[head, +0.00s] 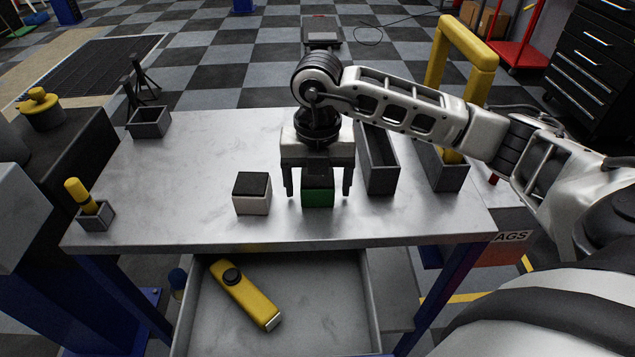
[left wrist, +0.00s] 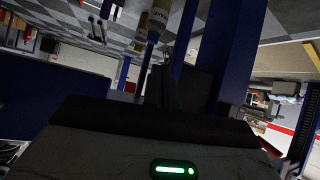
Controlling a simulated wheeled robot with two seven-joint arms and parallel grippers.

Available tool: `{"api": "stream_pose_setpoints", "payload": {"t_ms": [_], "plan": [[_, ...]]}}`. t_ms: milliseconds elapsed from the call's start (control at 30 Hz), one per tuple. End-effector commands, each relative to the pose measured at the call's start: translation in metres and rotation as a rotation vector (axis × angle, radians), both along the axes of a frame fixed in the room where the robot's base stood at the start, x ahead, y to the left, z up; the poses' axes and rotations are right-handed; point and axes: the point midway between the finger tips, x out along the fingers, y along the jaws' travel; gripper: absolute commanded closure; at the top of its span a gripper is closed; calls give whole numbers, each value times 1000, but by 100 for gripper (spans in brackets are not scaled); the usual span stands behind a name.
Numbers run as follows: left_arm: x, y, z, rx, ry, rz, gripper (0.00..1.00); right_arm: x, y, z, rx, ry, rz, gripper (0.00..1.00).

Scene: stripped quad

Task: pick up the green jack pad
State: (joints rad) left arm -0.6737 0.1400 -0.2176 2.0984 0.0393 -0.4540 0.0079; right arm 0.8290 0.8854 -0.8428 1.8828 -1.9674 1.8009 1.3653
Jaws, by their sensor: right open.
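The green jack pad (head: 318,198) is a small block with a dark top, sitting on the metal table (head: 180,205) near its front middle. My right gripper (head: 319,190) points down over it, open, with one finger on each side of the pad. Gaps show between the fingers and the pad, and part of its top is hidden by the gripper. A white block with a dark top (head: 252,194) stands just left of it. My left gripper is not in the head view, and the left wrist view does not show its fingers clearly.
Dark open bins (head: 381,175) stand right of the gripper, one holding a tall yellow frame (head: 465,45). Small bins stand at the left (head: 98,216) and back left (head: 149,121). An open drawer (head: 330,300) below the table holds a yellow tool (head: 243,296). The table's left middle is clear.

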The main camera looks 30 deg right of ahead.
Motion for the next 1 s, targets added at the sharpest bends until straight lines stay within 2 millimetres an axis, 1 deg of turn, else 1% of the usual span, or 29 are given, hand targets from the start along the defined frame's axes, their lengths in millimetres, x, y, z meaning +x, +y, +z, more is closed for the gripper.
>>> {"api": "stream_pose_setpoints", "payload": {"t_ms": [200, 267, 300, 367, 400, 433, 767, 867, 967, 1000], "plan": [[0, 1, -1, 3, 0, -2, 100, 0, 0, -1, 0, -1, 0, 22], [0, 1, -1, 4, 1, -3, 100, 0, 0, -1, 0, -1, 0, 38], [0, 1, -1, 5, 0, -4, 100, 0, 0, -1, 0, -1, 0, 50], [0, 1, -1, 5, 0, -4, 100, 0, 0, -1, 0, -1, 0, 66], [0, 1, -1, 5, 0, -4, 100, 0, 0, -1, 0, -1, 0, 77], [0, 1, -1, 5, 0, -4, 100, 0, 0, 0, 0, -1, 0, 79], [0, 1, -2, 4, 1, -4, 100, 1, 0, 3, 1, -3, 0, 79], [0, 1, -3, 3, 0, -3, 100, 2, 0, 11, 1, -7, 0, 79], [0, 1, -5, -1, 0, -3, 100, 2, 0, 24, 3, -9, -1, 79], [1, 1, -6, -3, 0, -3, 100, 2, 0, 32, 1, -11, -1, 79]]}}
